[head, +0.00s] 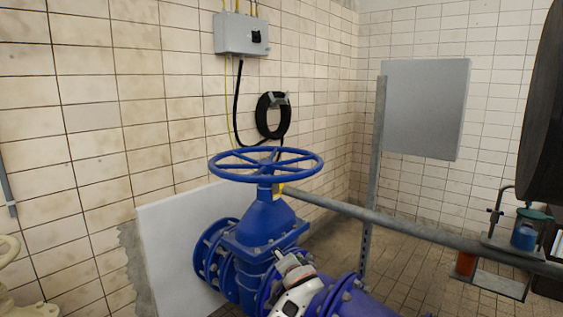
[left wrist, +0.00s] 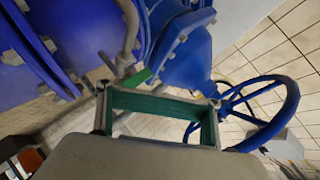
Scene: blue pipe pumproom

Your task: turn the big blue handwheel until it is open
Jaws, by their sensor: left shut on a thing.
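The big blue handwheel (head: 310,166) sits level on top of the blue gate valve (head: 262,232) in the head view. In the left wrist view the handwheel (left wrist: 285,110) is at the right, with its rim and spokes clear. The handwheel is apart from the fingers in that view. A pale arm part, likely mine, is low in front of the valve body in the head view, below the wheel. My right gripper is not in view.
A grey rail (head: 400,228) runs from behind the valve to the right. A grey post (head: 374,170) and panel (head: 426,108) stand behind it. A grey box (head: 236,36) and coiled black hose (head: 262,115) hang on the tiled wall. Above the wheel is free room.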

